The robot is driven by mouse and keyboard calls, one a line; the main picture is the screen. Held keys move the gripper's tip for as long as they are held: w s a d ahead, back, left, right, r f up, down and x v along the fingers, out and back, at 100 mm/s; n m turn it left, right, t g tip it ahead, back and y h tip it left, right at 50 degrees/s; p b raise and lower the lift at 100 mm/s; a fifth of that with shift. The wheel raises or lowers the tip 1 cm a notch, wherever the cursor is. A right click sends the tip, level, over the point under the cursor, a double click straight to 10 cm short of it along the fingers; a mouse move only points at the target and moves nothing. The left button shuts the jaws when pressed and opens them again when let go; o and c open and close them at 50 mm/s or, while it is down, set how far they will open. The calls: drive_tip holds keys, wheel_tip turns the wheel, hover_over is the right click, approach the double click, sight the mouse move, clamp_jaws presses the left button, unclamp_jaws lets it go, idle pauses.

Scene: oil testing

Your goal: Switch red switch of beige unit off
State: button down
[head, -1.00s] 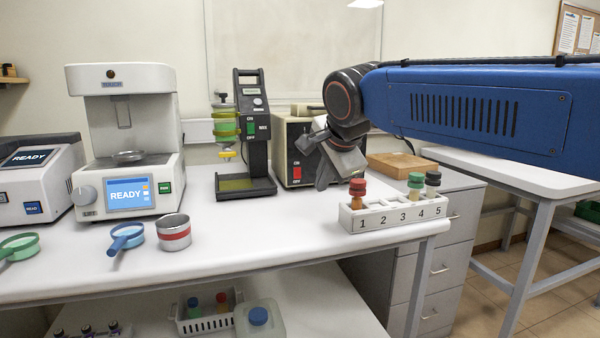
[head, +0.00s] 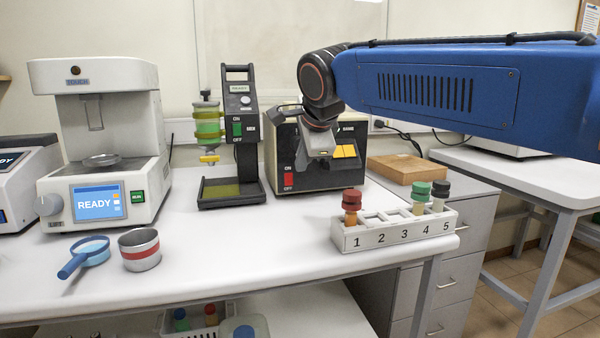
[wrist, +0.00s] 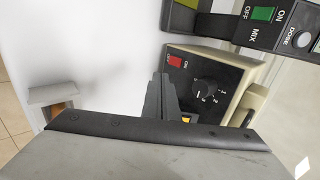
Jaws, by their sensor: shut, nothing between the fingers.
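The beige unit (head: 310,181) is a box with a dark front panel at the back of the bench. Its red switch (head: 288,179) is low at the left of the panel, between ON and OFF labels. I cannot tell which way it is tipped. The switch also shows in the wrist view (wrist: 175,61), uncovered, with a dial on the panel (wrist: 225,70) beside it. My gripper (head: 318,158) is shut and empty in front of the unit, above and right of the switch, hiding part of the panel. In the wrist view its fingers (wrist: 160,95) appear close to the switch.
A mixer stand (head: 231,190) with a green switch stands left of the unit. A white numbered rack (head: 385,237) with capped vials is in front on the right. A wooden block (head: 403,168) lies right of the unit. The bench between stand and rack is clear.

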approach(289, 185)
wheel_tip(289, 185, down, 4)
drive_tip(key=shift+r, duration=0.15)
drive_tip(key=shift+w+a, duration=0.25)
drive_tip(key=shift+w, duration=0.8)
drive_tip(key=shift+w+a, duration=0.25)
drive_tip(key=shift+w, duration=0.5)
drive_tip(key=shift+w+f, duration=0.2)
drive_tip(key=shift+f, duration=0.4)
drive_tip(key=shift+r, duration=0.2)
